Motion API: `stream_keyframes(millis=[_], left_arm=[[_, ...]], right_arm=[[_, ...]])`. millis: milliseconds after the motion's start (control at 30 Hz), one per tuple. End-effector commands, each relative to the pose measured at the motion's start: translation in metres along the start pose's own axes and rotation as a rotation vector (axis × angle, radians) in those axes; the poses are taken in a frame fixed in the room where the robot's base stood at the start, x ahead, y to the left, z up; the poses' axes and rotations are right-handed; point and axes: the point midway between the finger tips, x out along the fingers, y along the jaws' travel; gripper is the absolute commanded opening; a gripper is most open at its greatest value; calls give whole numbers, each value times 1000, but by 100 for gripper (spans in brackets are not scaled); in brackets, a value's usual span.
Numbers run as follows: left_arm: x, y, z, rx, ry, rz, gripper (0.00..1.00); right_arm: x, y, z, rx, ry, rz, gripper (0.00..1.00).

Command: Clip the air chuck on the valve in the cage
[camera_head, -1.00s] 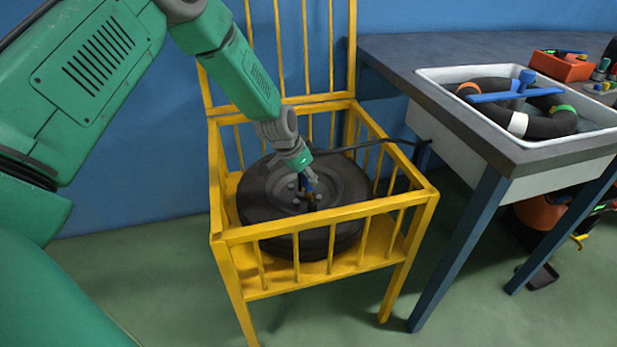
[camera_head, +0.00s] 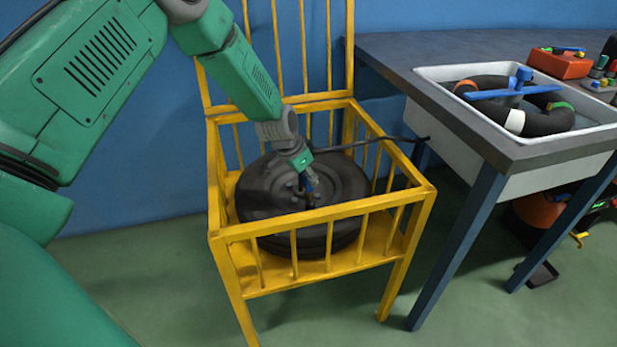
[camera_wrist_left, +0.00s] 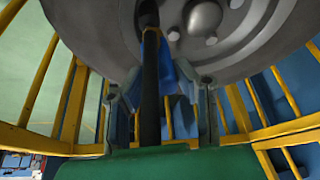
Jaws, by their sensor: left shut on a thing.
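The yellow cage (camera_head: 325,213) stands on the floor with a dark wheel (camera_head: 258,205) lying flat in it. My left gripper (camera_head: 309,180) reaches down into the cage over the middle of the wheel. It is shut on the air chuck (camera_head: 314,183), a small blue piece with a dark hose. In the left wrist view, the chuck (camera_wrist_left: 165,65) and black hose (camera_wrist_left: 150,105) lie between the fingers (camera_wrist_left: 160,95), close to the wheel's grey hub (camera_wrist_left: 220,30). The valve is not clear in either view, and I cannot tell whether the chuck touches it. My right gripper is out of view.
A table (camera_head: 440,55) stands to the right of the cage. Its white sink (camera_head: 455,125) holds a black inner tube (camera_head: 545,122) and a blue bar. An orange box (camera_head: 560,65) sits behind. A dark hose (camera_head: 375,143) crosses from the cage to the table.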

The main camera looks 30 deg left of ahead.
Motion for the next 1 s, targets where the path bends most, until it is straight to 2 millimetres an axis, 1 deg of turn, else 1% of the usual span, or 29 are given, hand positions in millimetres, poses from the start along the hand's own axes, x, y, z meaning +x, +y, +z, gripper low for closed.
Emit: stream_keyframes(millis=[633,1000], left_arm=[[-14,4,-7,26,-7,-56,0],[-14,4,-7,27,-7,-62,0]], right_arm=[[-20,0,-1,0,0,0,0],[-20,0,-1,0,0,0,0]])
